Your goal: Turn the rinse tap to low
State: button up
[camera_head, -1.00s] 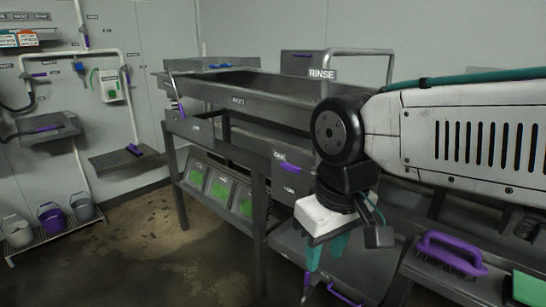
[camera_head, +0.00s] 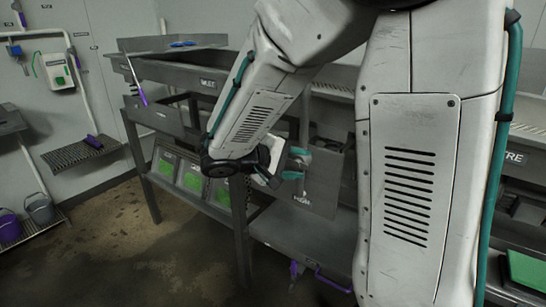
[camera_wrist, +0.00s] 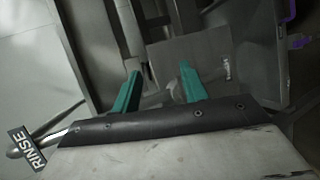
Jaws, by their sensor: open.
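The rinse sign (camera_wrist: 35,148) shows at the lower left of the wrist view, beside a shiny metal pipe (camera_wrist: 60,132). In the head view the sign is hidden behind my arm. I cannot make out the tap's handle or its setting. My gripper (camera_head: 296,162) is in front of the grey bench in the head view, beside a grey panel (camera_head: 325,185) with a small label. In the wrist view my gripper's teal fingers (camera_wrist: 158,88) are apart with nothing between them. The labelled panel (camera_wrist: 195,55) lies beyond them.
Buckets (camera_head: 40,208) are at the far left. The floor (camera_head: 150,240) at front left is clear.

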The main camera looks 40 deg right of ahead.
jog(key=w+a+f+n+t+h, duration=0.1)
jog(key=w+f+n+t+h, duration=0.1)
jog(key=w+f+t, duration=0.35)
jog(key=w+a+f+n+t+h, duration=0.1)
jog(key=w+a+f+n+t, duration=0.1)
jog(key=w, duration=0.7)
jog(key=x, duration=0.8)
jog(key=shift+s+d+r, duration=0.1)
jog(key=shift+s+r, duration=0.1)
jog(key=shift+r, duration=0.15)
grip_shut()
